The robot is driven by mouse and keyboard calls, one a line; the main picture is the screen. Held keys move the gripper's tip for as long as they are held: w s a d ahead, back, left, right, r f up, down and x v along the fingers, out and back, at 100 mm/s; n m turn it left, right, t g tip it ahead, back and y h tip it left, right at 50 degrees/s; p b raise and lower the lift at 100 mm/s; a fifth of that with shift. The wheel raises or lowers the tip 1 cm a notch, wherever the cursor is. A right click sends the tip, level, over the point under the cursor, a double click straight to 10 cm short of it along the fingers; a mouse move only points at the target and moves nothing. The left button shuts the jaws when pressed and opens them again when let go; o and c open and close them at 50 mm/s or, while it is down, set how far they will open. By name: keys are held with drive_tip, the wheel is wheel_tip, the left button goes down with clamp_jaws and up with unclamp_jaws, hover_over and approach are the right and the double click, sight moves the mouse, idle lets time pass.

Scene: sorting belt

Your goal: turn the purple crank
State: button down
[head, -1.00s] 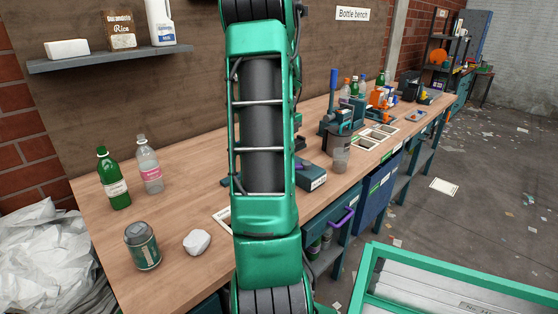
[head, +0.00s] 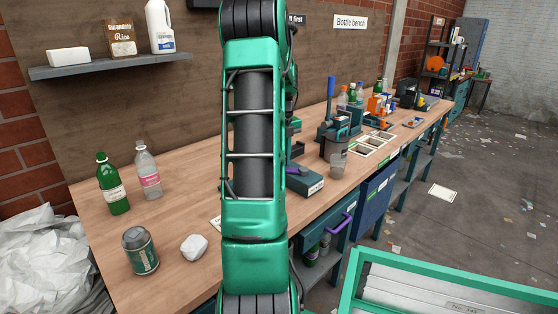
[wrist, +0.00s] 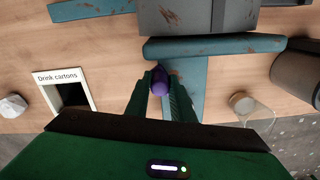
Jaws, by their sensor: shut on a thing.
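The purple crank's knob (wrist: 160,80) sits between the fingertips of my gripper (wrist: 160,97) in the wrist view. The gripper is shut on it. The knob stands against a blue-teal metal machine (wrist: 215,46) with rust marks. The rest of the crank is hidden or cannot be made out. In the head view my green arm covers the middle of the bench and hides the gripper. A grey-blue box with a purplish part (head: 303,184) shows just right of the arm.
A drink-cartons opening (wrist: 74,94) lies left of my gripper, and a clear cup (wrist: 250,110) right of it. A can (head: 140,251), white lump (head: 194,247) and two bottles (head: 113,186) stand on the bench's left. A green-framed bin (head: 450,284) is at front right.

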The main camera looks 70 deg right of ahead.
drive_tip(key=c, duration=1.5)
unclamp_jaws()
drive_tip(key=shift+c, duration=0.2)
drive_tip(key=shift+r, duration=0.1)
wheel_tip(320, 180, up, 10)
drive_tip(key=shift+r, duration=0.35)
